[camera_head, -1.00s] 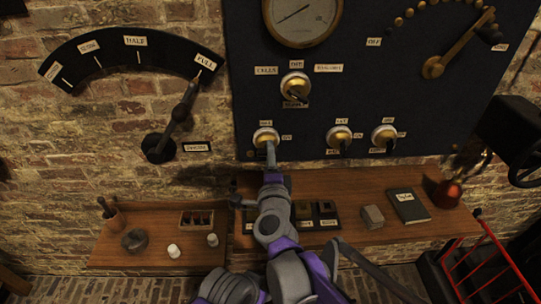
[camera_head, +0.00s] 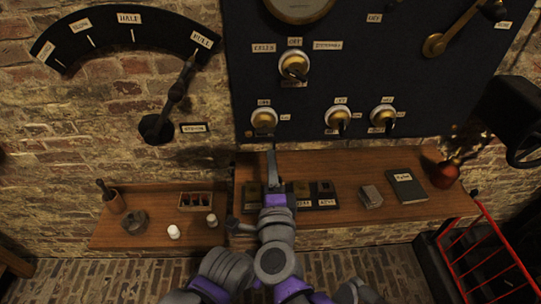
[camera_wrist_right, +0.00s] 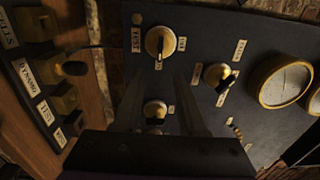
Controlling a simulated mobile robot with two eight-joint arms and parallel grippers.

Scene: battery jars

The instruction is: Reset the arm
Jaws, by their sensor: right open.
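My right gripper (camera_head: 271,160) points up toward the wall from the bottom of the head view, in front of the shelf's back edge. It is just below the lower left brass knob (camera_head: 264,118) of the dark panel (camera_head: 350,85) and looks apart from it. In the right wrist view my gripper (camera_wrist_right: 160,92) shows two blurred fingers spread apart, with nothing between them but the panel behind. My right arm (camera_head: 275,245) reaches over the wooden shelf. My left gripper does not show.
A lower shelf at left carries white jars (camera_head: 174,232). A large lever (camera_head: 177,92) is on the wall. A red rail (camera_head: 490,250) stands at right.

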